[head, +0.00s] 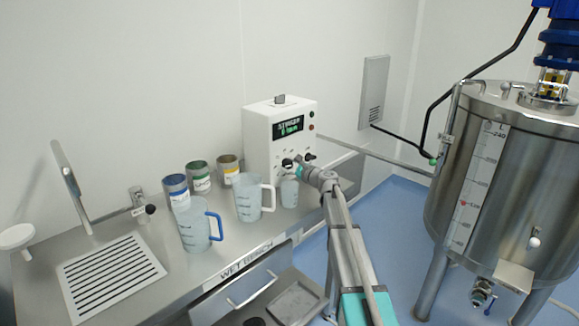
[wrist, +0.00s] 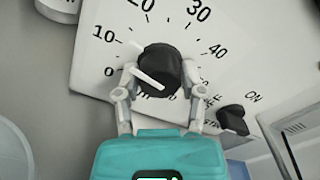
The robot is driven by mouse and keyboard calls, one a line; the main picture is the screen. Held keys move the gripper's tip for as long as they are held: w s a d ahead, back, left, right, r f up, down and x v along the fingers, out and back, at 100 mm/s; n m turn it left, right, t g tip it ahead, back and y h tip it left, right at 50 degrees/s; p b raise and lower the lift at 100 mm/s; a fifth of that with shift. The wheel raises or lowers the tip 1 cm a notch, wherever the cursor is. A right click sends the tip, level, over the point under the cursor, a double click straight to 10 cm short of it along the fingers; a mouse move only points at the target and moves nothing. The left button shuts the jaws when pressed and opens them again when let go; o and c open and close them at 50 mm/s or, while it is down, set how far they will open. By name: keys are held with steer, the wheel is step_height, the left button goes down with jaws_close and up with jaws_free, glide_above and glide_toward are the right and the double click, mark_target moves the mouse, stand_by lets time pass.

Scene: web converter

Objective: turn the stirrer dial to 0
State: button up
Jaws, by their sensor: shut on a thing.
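The stirrer dial (wrist: 160,66) is a round black knob on the white control box (head: 260,135). In the wrist view its white pointer line lies at the knob's lower left, its left end towards the 0 mark (wrist: 109,71). Numbers from 0 to 40 show around it. My gripper (wrist: 161,80) is shut on the dial, one finger on each side. In the head view my gripper (head: 298,168) is at the box's front and partly covers the dial. The box's green display (head: 289,127) reads STIRRER and what looks like 0 rpm.
A black switch (wrist: 232,117) marked ON is close to the right finger. Below the box, a clear beaker (head: 289,193) and jugs (head: 249,203) stand on the steel bench (head: 150,235). A steel tank (head: 480,180) stands at the right.

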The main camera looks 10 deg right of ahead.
steer(key=c, duration=0.3)
steer(key=shift+n, duration=0.4)
steer(key=n, duration=1)
stand_by(0.6)
steer(key=o, duration=1.1)
steer(key=shift+o, duration=0.2)
steer(key=shift+s, duration=0.1)
